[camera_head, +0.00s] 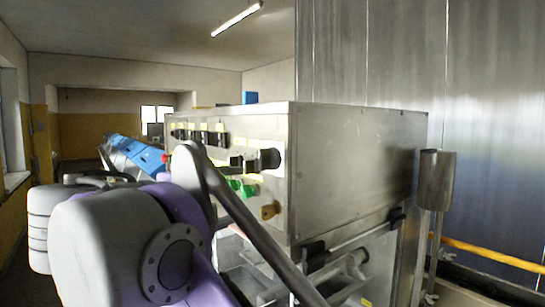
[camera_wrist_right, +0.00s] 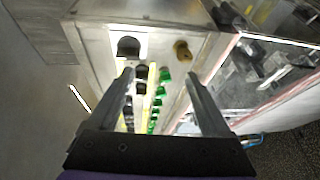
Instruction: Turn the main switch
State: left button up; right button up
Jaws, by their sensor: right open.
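A large black rotary knob (camera_head: 268,158) sits on a pale plate at the right end of the control panel. It looks like the main switch and also shows in the right wrist view (camera_wrist_right: 128,46). My right gripper (camera_wrist_right: 158,76) is open and empty, facing the panel, with its fingers spread on either side of the rows of buttons. The large knob lies beyond the tip of its left-hand finger; I see no contact. In the head view my purple and grey arm covers part of the panel and hides the fingers. My left gripper is not in view.
A brown-yellow knob (camera_head: 269,211) sits below the large knob. Green buttons (camera_head: 240,187) and smaller black switches (camera_head: 205,137) fill the panel of the steel cabinet (camera_head: 355,160). A bar and clear-sided section lie below. Blue covers (camera_head: 140,154) stand further back.

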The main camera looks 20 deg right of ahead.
jog(key=h, duration=0.1)
send_near(260, 160)
jog(key=shift+t, duration=0.3)
jog(key=x, duration=0.9)
jog(key=shift+d+f, duration=0.2)
jog(key=shift+d, duration=0.15)
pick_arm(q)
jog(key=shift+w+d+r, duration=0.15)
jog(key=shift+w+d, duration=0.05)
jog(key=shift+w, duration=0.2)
pick_arm(e)
jog(key=shift+c, duration=0.3)
grip_shut()
